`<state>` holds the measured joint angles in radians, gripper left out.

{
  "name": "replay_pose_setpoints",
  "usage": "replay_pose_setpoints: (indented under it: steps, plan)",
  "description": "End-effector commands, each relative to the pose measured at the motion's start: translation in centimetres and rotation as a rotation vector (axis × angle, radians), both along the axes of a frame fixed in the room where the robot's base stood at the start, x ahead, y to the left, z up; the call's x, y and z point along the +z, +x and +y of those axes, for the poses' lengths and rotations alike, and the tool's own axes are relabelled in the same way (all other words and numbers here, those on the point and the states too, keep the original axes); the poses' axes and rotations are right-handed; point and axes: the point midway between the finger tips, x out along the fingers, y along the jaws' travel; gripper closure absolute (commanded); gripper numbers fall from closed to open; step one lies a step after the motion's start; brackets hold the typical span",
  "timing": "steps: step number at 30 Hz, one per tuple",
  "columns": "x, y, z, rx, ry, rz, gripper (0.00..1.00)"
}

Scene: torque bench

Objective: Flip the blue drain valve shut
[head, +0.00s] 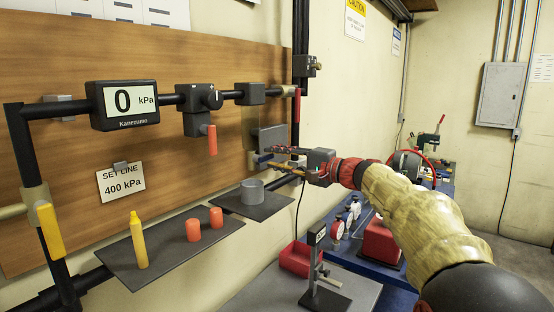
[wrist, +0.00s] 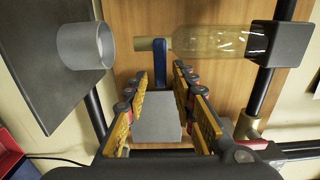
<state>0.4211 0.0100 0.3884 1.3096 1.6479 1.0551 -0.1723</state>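The blue drain valve lever (wrist: 159,65) shows in the wrist view as a narrow upright bar by a brass fitting (wrist: 143,44), left of a clear bowl (wrist: 215,42). My gripper (wrist: 160,73) is open, with one finger to the left of the lever and one to the right. Whether either finger touches the lever I cannot tell. In the head view my gripper (head: 270,157) reaches left to the pipework below the right end of the pipe, and its fingers largely hide the lever there.
A grey block (wrist: 157,118) shows between the fingers. A grey cup (head: 252,191) stands on a dark shelf close by. The gauge (head: 123,104) reads 0 kPa. An orange handle (head: 212,139), a red handle (head: 297,105) and a yellow handle (head: 50,230) are on the pipes.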

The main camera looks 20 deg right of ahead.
Motion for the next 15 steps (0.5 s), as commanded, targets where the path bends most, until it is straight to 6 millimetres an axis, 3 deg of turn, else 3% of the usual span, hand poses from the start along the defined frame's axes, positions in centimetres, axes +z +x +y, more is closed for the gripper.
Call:
replay_pose_setpoints:
  steps: [10,15]
  plan:
    - [0.1,-0.1,-0.1,-0.001,0.001,-0.001,0.70]
    - [0.1,-1.4,-1.2,-0.003,0.000,-0.001,0.70]
